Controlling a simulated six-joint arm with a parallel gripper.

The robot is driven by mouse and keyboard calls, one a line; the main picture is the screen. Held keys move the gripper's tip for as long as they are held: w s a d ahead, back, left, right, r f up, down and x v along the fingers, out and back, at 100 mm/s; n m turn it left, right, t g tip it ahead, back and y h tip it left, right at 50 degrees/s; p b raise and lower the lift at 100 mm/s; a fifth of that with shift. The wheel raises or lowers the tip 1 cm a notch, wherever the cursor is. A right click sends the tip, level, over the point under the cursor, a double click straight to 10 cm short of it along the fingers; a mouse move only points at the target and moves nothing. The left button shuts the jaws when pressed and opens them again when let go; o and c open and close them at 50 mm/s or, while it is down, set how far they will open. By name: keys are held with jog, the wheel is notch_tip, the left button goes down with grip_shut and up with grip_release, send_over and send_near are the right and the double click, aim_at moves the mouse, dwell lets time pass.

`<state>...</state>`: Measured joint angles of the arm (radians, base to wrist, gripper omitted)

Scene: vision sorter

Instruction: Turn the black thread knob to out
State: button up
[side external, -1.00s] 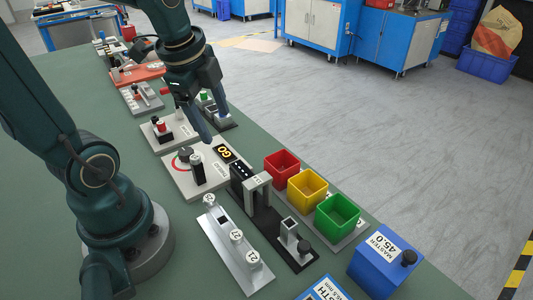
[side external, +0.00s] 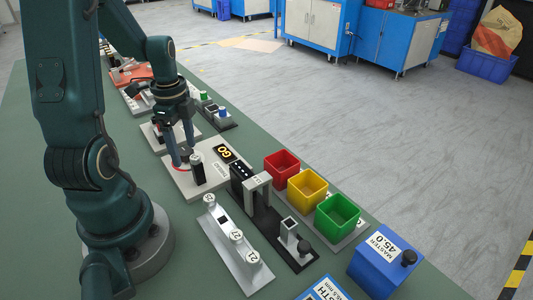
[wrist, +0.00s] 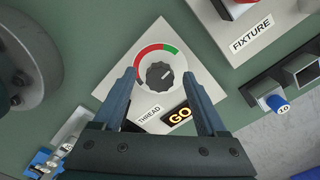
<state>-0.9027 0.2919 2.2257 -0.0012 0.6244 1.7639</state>
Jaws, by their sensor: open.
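The black thread knob (wrist: 160,76) sits on a light panel (wrist: 128,59), inside a red and green arc, with a THREAD label below it. A small pale mark on the knob appears to point up and right, towards the green end. My gripper (wrist: 158,74) is open, pointing down, with one finger on each side of the knob in the wrist view. I cannot tell whether the fingers touch it. In the side view my gripper (side external: 181,158) is low over the panel (side external: 218,172), and its fingers mostly hide the knob.
A lit GO display (wrist: 180,116) and a dark upright post (side external: 197,170) stand close to the knob. The FIXTURE panel (wrist: 262,20) lies beside it. Red (side external: 282,163), yellow (side external: 307,187) and green (side external: 338,213) bins line the table edge. A silver rack (side external: 233,245) lies in front.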

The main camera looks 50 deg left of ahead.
jog(key=shift+f, duration=0.1)
grip_shut()
